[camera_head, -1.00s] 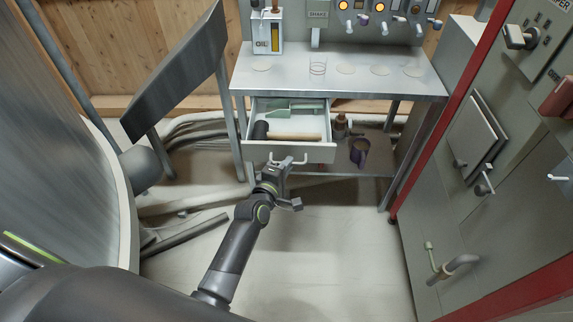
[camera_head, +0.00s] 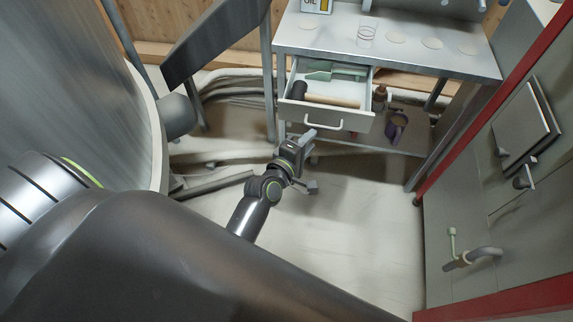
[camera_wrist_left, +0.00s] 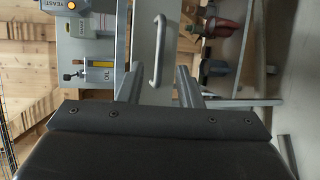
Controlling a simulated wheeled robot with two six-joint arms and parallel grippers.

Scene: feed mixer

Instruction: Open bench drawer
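The bench drawer (camera_head: 300,113) stands pulled out from under the metal bench (camera_head: 400,53). Inside it lie a dark-headed mallet with a wooden handle (camera_head: 332,100) and a green item (camera_head: 335,70). The drawer's pale bar handle (camera_head: 324,125) is on its front; it also shows in the left wrist view (camera_wrist_left: 157,50). My left gripper (camera_head: 312,160) is open and empty, in front of and below the handle, apart from it. In the left wrist view the two fingers of my left gripper (camera_wrist_left: 158,78) are spread, with the handle beyond them. My right gripper is not in view.
A purple jug (camera_head: 396,127) stands on the lower shelf. A dark slanted panel (camera_head: 215,45) is left of the bench. A red-framed grey cabinet with handles (camera_head: 525,125) is at the right. The floor (camera_head: 350,220) before the bench is clear.

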